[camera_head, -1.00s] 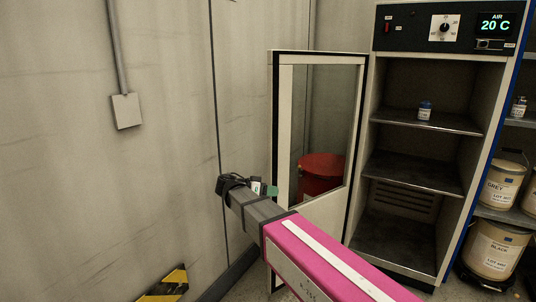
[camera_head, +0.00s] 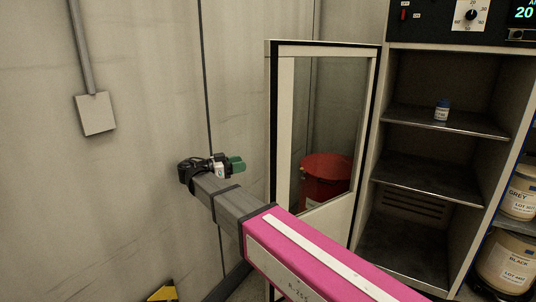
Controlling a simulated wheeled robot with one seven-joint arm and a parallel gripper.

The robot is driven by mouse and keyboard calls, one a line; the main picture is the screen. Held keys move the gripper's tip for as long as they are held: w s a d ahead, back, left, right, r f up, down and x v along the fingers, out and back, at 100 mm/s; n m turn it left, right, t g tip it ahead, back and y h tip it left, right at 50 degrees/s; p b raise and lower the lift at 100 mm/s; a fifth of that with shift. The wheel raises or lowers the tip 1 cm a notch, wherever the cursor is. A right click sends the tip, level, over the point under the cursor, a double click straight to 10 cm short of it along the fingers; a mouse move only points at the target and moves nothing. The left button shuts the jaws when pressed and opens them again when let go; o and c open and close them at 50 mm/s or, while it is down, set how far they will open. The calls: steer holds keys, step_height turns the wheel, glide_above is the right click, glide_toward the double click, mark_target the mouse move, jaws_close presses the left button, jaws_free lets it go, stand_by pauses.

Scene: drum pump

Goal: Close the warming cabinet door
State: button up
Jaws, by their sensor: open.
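The warming cabinet (camera_head: 400,130) stands at the right, its front open onto the shelves. Its door (camera_head: 287,130), a pale frame with a dark edge and a window, is swung wide open to the left. My arm, pink and grey, reaches from the lower right across the lower part of the door. My gripper (camera_head: 238,166) is at the arm's far end, left of the door in the picture, by the wall side. Its green-tipped fingers are small here; it appears open and holds nothing. I cannot tell whether it touches the door.
A red drum (camera_head: 325,178) shows through the door window. A small bottle (camera_head: 442,110) stands on the upper shelf (camera_head: 450,123). Labelled tubs (camera_head: 508,262) stand on a rack at the right. The wall (camera_head: 140,190) is close on the left, with a switch box (camera_head: 96,114).

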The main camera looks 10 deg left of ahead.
mark_target(266, 158)
steer(key=x, duration=1.1)
steer(key=shift+w+a+r, duration=0.1)
steer(key=shift+w, duration=0.25)
jaws_close()
